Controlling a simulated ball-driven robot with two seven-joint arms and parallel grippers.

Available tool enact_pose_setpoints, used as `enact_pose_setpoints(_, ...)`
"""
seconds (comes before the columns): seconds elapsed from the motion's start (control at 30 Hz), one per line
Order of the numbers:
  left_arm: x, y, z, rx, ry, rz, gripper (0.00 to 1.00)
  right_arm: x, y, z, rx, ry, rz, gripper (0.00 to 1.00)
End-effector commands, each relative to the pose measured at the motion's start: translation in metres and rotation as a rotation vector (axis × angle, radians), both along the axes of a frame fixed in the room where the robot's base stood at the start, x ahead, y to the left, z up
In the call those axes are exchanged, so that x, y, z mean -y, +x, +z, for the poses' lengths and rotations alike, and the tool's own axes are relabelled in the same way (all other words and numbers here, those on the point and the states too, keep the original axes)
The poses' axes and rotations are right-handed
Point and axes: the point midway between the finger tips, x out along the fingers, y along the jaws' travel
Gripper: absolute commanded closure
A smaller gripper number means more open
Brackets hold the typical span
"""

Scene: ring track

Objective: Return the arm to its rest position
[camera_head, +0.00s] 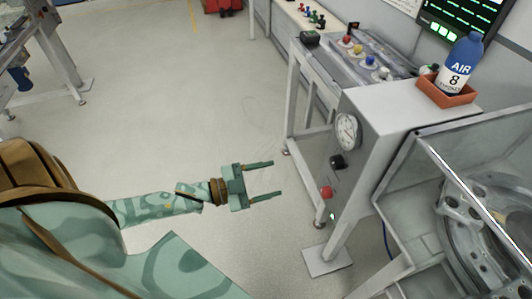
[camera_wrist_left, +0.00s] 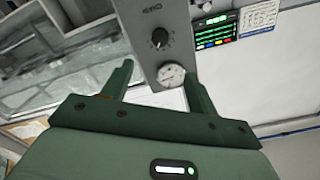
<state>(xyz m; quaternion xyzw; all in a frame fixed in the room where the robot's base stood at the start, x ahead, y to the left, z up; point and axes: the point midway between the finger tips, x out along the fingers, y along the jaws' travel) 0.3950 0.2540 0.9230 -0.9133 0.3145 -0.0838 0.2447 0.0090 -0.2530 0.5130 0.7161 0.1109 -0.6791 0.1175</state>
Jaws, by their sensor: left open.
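My left gripper (camera_head: 262,181) is green, open and empty. It is held out over bare floor in the head view, to the left of a grey cabinet. In the left wrist view its two fingers (camera_wrist_left: 160,78) stand apart with nothing between them. A round gauge (camera_wrist_left: 171,75) on the cabinet shows behind the gap between the fingers. My left arm (camera_head: 150,207) comes in from the left, stretched out. My right gripper is not in either view.
The grey cabinet (camera_head: 385,115) has a gauge and a red button (camera_head: 326,192) on its side. A blue AIR bottle (camera_head: 459,62) stands in an orange tray (camera_head: 446,93) on top. A bench with coloured knobs (camera_head: 358,50) stands behind. Floor at left (camera_head: 170,110) is clear.

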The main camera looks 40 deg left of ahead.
Motion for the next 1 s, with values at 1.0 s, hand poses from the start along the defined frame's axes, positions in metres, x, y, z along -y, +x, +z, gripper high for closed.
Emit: enact_pose_setpoints(1.0, -0.143, -0.109, -0.276, -0.756, 0.384, 0.557, 0.41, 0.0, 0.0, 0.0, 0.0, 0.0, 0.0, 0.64)
